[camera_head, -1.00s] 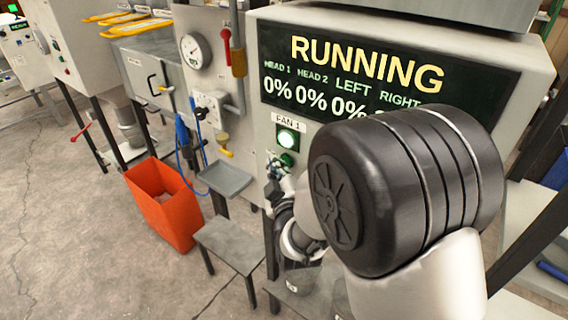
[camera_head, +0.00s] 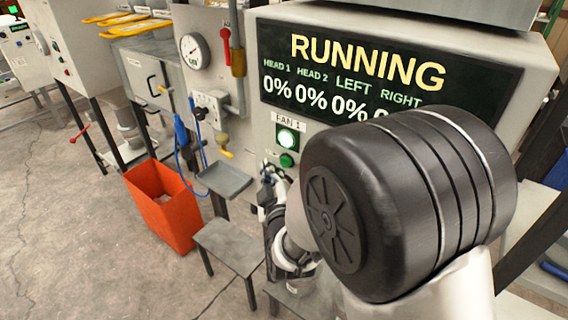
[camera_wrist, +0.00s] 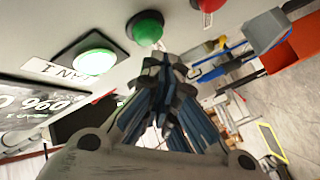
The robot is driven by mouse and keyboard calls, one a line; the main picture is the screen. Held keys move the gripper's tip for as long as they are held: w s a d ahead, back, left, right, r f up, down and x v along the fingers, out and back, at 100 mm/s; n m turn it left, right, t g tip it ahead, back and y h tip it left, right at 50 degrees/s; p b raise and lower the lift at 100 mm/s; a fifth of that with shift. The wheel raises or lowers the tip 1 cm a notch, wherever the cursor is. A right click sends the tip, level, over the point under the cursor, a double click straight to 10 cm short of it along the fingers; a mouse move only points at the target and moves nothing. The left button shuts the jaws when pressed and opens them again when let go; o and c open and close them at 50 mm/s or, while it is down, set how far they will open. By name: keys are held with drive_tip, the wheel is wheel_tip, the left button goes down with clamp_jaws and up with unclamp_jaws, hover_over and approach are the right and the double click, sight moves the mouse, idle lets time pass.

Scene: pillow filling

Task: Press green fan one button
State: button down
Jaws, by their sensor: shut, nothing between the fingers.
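The FAN 1 panel is on the front of the grey machine. Its label (camera_head: 289,120) sits above a lit, pale green lamp (camera_head: 287,138). Below the lamp is a darker green button (camera_head: 287,159). In the wrist view the lamp (camera_wrist: 94,62) glows in a dark square frame, and the domed green button (camera_wrist: 146,27) is just beyond my fingertips. My gripper (camera_head: 268,172) is shut and empty, to the lower left of the green button. In the wrist view its tips (camera_wrist: 163,62) appear close to the green button; I cannot tell whether they touch.
A red button (camera_wrist: 208,5) is beside the green one in the wrist view. The display (camera_head: 385,75) reads RUNNING with 0% values. A grey tray (camera_head: 226,179), an orange bin (camera_head: 160,207) and a small grey table (camera_head: 230,245) stand to the left. Open floor lies further left.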

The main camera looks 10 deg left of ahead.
drive_tip(key=s, duration=0.1)
drive_tip(key=s+a, duration=0.1)
drive_tip(key=s, duration=0.1)
drive_tip(key=s+b, duration=0.1)
drive_tip(key=shift+s+a, duration=0.15)
drive_tip(key=shift+a, duration=0.25)
idle(0.4)
drive_tip(key=s+d+r+m+g+h, duration=0.1)
drive_tip(key=s+d+r+m+g, duration=0.15)
drive_tip(key=d, duration=0.55)
drive_tip(key=s+d+r+m+g+h, duration=0.15)
drive_tip(key=d+m, duration=0.25)
drive_tip(key=d, duration=0.4)
drive_tip(key=s+d+m+g+h, duration=0.2)
drive_tip(key=s+d+m+g, duration=0.1)
drive_tip(key=s+d, duration=0.5)
drive_tip(key=s+d+f+m+g+h, duration=0.1)
drive_tip(key=s+d+m+g, duration=0.3)
drive_tip(key=s+d, duration=0.4)
drive_tip(key=s+m+h, duration=0.1)
drive_tip(key=s, duration=0.4)
drive_tip(key=shift+s+d+f, duration=0.15)
drive_tip(key=shift+s+f, duration=0.05)
